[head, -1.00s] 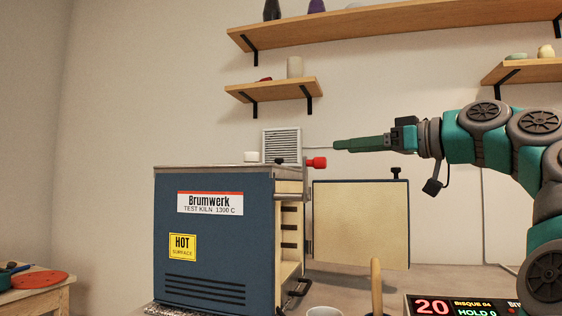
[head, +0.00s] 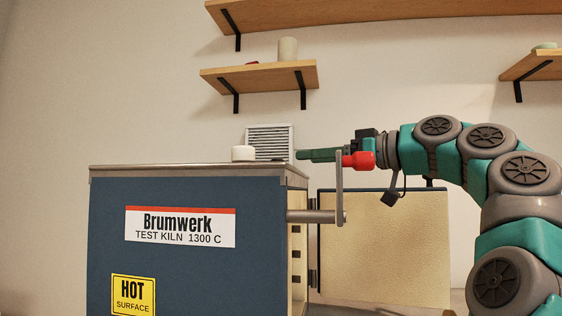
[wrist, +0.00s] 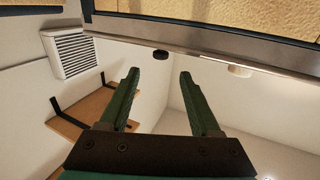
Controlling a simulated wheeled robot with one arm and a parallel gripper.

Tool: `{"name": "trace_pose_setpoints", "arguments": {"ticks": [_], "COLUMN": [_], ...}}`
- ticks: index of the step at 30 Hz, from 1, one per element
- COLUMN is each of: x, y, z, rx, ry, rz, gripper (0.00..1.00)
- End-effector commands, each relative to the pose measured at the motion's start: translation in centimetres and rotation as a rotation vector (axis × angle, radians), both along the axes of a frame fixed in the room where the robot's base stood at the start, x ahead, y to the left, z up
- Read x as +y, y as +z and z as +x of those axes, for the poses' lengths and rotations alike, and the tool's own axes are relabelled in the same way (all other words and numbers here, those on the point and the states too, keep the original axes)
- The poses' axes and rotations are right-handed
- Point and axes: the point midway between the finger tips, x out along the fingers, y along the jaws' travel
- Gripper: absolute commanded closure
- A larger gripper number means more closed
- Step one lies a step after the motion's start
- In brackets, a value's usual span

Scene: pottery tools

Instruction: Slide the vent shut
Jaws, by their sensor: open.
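A white louvred vent grille (head: 270,141) stands behind the kiln top in the head view; it also shows at upper left in the wrist view (wrist: 75,52). A small black knob (wrist: 160,54) is by the metal edge, just beyond my fingertips. I cannot tell which of these parts slides. My gripper (head: 298,155) is level above the kiln's right end; its fingers (wrist: 158,78) are apart and empty, touching nothing visible.
The blue kiln (head: 190,275) fills the lower left. A crank with a red knob (head: 358,160) sticks out at its right, overlapping my gripper in the picture. The cream door (head: 385,250) stands open.

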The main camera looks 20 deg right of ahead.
Motion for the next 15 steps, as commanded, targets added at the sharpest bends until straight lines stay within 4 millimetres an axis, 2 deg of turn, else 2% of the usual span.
{"name": "trace_pose_setpoints", "arguments": {"ticks": [15], "x": [3.7], "y": [0.0], "z": [5.7], "rx": [0.001], "ry": [-0.001], "rz": [0.000], "gripper": [0.36]}}
